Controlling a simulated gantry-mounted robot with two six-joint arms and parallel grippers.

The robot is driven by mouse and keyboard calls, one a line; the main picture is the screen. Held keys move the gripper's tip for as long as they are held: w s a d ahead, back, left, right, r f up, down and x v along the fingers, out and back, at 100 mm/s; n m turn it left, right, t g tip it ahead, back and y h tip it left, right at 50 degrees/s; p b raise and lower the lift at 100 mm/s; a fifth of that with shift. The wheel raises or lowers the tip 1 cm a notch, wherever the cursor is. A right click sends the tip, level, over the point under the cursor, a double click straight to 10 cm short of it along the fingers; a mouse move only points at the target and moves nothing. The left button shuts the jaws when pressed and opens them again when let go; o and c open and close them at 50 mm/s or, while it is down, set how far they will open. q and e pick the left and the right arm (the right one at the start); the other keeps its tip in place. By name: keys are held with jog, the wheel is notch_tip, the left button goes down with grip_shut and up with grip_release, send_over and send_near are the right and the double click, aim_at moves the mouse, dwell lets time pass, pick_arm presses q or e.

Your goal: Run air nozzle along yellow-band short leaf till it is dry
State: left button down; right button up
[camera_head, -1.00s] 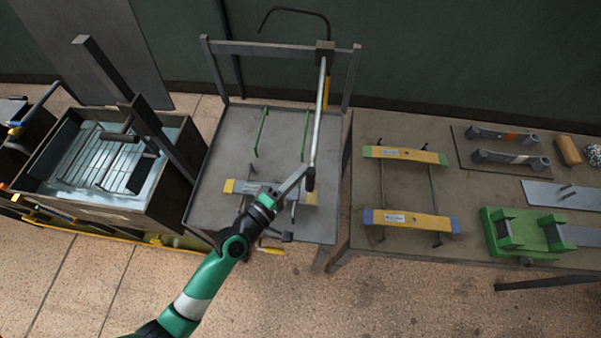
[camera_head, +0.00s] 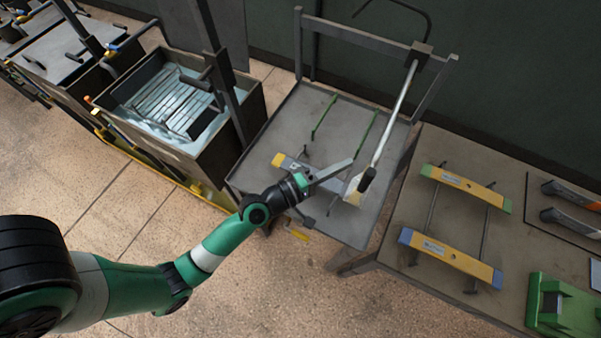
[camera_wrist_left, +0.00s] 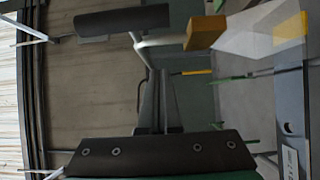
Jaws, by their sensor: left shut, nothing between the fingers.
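The air nozzle hangs as a grey lance (camera_head: 397,103) from a post over the grey drying table (camera_head: 262,135). Its dark handle (camera_head: 367,180) is at the low end, also in the left wrist view (camera_wrist_left: 122,20). A pale, see-through cone (camera_wrist_left: 245,37) spreads from its yellow tip (camera_wrist_left: 205,32) over the leaf. The yellow-band short leaf (camera_head: 280,160) lies flat on the table, partly hidden behind my gripper; its grey face shows in the left wrist view (camera_wrist_left: 290,110). My left gripper (camera_head: 350,163) is shut and empty, its fingertips close beside the lance; touching cannot be told.
Two green rails (camera_head: 323,117) stand behind the leaf. A water tank (camera_head: 170,105) with a slatted rack is at left.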

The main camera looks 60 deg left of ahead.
pick_arm(q)
jog(key=s+a+b, duration=0.1)
jog(key=s, duration=0.9)
jog(key=shift+s+b, duration=0.2)
jog(key=shift+b, duration=0.1)
pick_arm(e)
notch_tip(320, 180, down, 2)
jog(key=shift+a+f, duration=0.15)
jog(key=shift+f, duration=0.1)
pick_arm(q)
jog(key=shift+a, duration=0.1)
